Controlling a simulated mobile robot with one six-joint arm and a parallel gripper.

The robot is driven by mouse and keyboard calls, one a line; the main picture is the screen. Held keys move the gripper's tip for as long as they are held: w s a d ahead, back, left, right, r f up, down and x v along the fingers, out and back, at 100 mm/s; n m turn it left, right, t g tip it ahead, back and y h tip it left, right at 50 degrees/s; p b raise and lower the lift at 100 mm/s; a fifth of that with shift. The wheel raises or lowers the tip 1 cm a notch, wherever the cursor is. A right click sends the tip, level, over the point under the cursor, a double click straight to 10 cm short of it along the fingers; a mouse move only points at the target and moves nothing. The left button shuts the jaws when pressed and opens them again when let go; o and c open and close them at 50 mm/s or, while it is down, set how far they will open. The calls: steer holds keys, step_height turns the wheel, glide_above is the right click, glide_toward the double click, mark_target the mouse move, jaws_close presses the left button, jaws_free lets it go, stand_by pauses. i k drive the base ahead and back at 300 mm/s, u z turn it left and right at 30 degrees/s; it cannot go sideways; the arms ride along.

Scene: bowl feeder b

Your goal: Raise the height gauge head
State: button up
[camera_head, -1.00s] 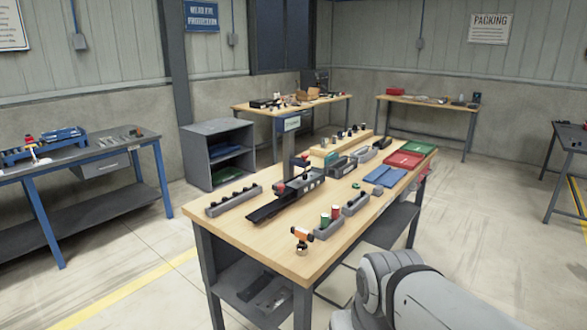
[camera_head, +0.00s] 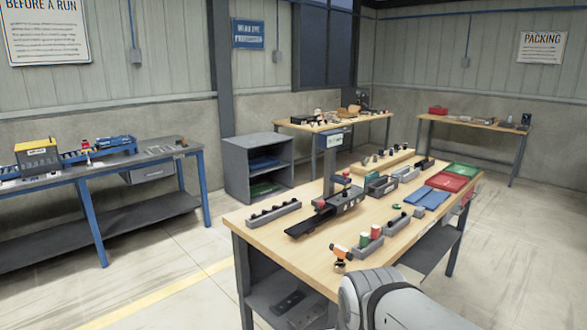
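I cannot surely pick out the height gauge or its head at this distance. A small orange-and-black device (camera_head: 340,254) stands at the bench's near edge. My gripper is out of view; only a grey part of my arm shows at the bottom right.
A blue-legged bench (camera_head: 97,240) stands left. The floor between the benches is clear.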

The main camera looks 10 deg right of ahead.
mark_target(344, 180)
steer(key=u, duration=0.2)
steer(key=i, duration=1)
steer(key=z, duration=0.45)
steer(key=i, duration=0.55)
steer(key=z, duration=0.5)
